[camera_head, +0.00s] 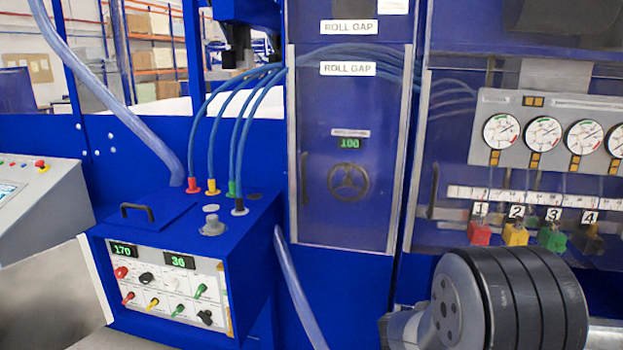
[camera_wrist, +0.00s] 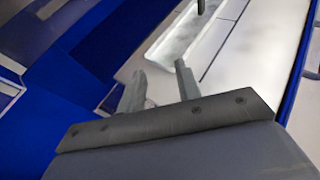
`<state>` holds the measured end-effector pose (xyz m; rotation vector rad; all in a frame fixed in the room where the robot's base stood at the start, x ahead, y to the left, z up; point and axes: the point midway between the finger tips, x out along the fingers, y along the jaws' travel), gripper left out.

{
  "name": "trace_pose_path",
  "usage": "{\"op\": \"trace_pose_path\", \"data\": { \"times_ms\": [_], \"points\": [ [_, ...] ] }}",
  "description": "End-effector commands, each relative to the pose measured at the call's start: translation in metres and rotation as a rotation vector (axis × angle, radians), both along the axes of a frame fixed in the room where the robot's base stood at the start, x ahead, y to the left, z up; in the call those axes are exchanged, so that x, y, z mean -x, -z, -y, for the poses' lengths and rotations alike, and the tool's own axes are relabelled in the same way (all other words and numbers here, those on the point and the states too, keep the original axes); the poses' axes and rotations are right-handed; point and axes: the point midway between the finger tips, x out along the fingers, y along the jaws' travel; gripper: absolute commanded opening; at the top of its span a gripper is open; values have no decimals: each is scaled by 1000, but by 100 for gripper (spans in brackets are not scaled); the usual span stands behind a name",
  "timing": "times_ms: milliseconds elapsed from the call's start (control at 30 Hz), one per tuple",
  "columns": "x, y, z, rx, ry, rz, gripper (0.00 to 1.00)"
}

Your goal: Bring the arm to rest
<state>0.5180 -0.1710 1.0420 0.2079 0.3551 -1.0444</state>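My gripper (camera_wrist: 159,69) shows in the wrist view with its two grey fingers apart and nothing between them. Beyond the fingers are a pale flat surface (camera_wrist: 258,60) and a white trough-like strip (camera_wrist: 180,40). In the head view, a black and grey joint of my arm stands at the lower right, in front of the machine; my gripper itself is out of that view.
A blue control box (camera_head: 180,255) with displays reading 170 and 30 stands at the lower left. Hoses (camera_head: 240,120) run from its top. A ROLL GAP door (camera_head: 349,200) is in the middle. Gauges (camera_head: 545,135) and numbered coloured valves (camera_head: 535,235) sit behind my arm.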

Motion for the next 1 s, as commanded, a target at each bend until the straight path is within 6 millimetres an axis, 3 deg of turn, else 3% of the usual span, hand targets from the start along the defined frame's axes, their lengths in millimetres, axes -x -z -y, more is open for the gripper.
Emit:
{"op": "trace_pose_path", "data": {
  "times_ms": [500,700,1000],
  "points": [
    [-20,32,-70,3,-338,-3,32],
    [-21,37,-82,0,-390,-1,32],
    [-21,38,-84,0,-399,0,32]
  ]
}}
